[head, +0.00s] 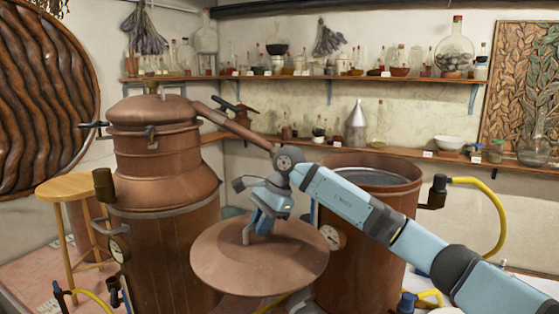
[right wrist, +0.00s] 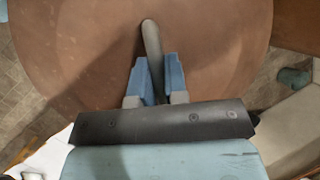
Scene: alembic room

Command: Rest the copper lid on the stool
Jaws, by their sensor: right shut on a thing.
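The copper lid (head: 290,262) is a wide, shallow disc with a bar handle on top. It hangs in the air in front of the two copper vessels in the head view, roughly level. My right gripper (head: 262,222) is above it, shut on its handle. In the right wrist view the blue fingers (right wrist: 158,85) of my right gripper close around the handle (right wrist: 151,42), with the lid's face (right wrist: 85,50) filling the top. The wooden stool (head: 66,188) with a round seat stands at the far left, partly behind the copper still. My left gripper is not in view.
The lidded copper still (head: 160,180) stands between the stool and the lid. An open copper vat (head: 375,205) holding liquid stands behind my right arm. A yellow hose (head: 490,195) loops at its right. Shelves (head: 300,78) of glassware line the back walls.

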